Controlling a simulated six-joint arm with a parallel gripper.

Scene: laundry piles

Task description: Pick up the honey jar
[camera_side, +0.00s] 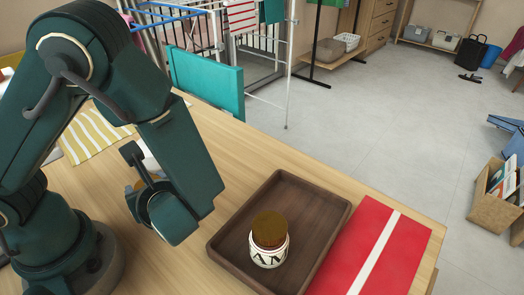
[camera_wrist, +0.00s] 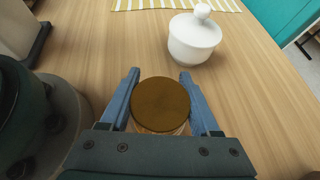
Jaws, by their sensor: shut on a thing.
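A round jar with a flat golden-brown lid, which I take as the honey jar (camera_wrist: 160,103), stands between the fingers of my gripper (camera_wrist: 159,76) in the wrist view. The blue-grey fingers are shut on its sides. Its body is mostly hidden under the lid. In the side view my gripper (camera_side: 141,178) is low over the left part of the table, and only a bit of brown shows by it. Whether the jar touches the table cannot be told.
A brown tray (camera_side: 222,243) holds another brown-lidded jar (camera_side: 268,252) with a black-and-white body. A red cloth with a white stripe (camera_side: 400,240) lies right of it. A white lidded bowl (camera_wrist: 195,42) stands just beyond my gripper, before a yellow-striped cloth (camera_wrist: 150,4).

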